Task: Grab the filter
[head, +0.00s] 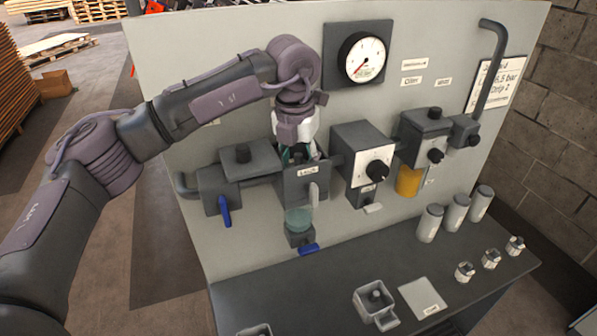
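My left gripper (297,150) points down into the top of a grey housing (305,188) on the upright panel. The housing has a small label, a pale lever on its front and a clear greenish bowl (298,219) below. The fingertips are mostly hidden by the housing rim, so I cannot tell whether they hold anything. No filter shows clearly inside the housing. Several grey-white cylinders (456,213) stand upright on the bench at the right, apart from my gripper; I cannot tell whether they are filters. My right gripper is out of view.
A knobbed regulator block (362,160) stands close right of the housing. Beyond it is a unit with an amber bowl (409,181). A gauge (362,57) hangs above. Blue-handled valve (224,210) is at left. A square cup (376,304) and a flat plate (423,297) lie on the bench.

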